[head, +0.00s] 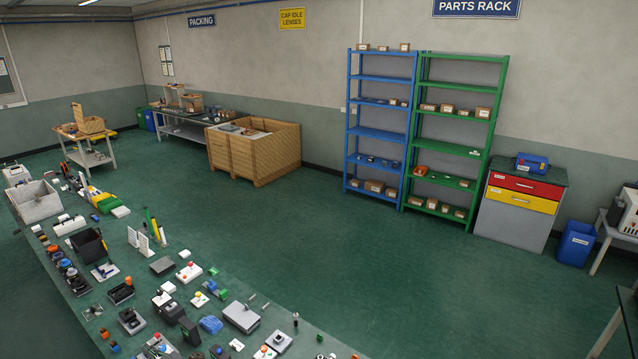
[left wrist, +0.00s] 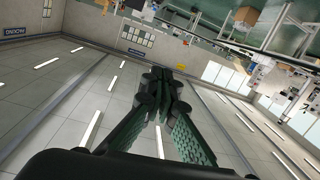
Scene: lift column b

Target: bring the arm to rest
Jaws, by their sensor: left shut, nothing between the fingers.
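My left gripper (left wrist: 165,92) shows in the left wrist view. Its two dark fingers with green textured pads come together at the tips, and nothing is between them. It points into open air, with the ceiling lights and upside-down wall signs behind it, and touches nothing that I can see. I cannot make out either arm in the head view. My right gripper is not in view.
A long green bench (head: 262,310) covered with many small parts runs along the lower left. A blue rack (head: 382,79) and a green rack (head: 463,86) stand at the back wall. A wooden crate (head: 280,155) stands left of them. The middle floor is clear.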

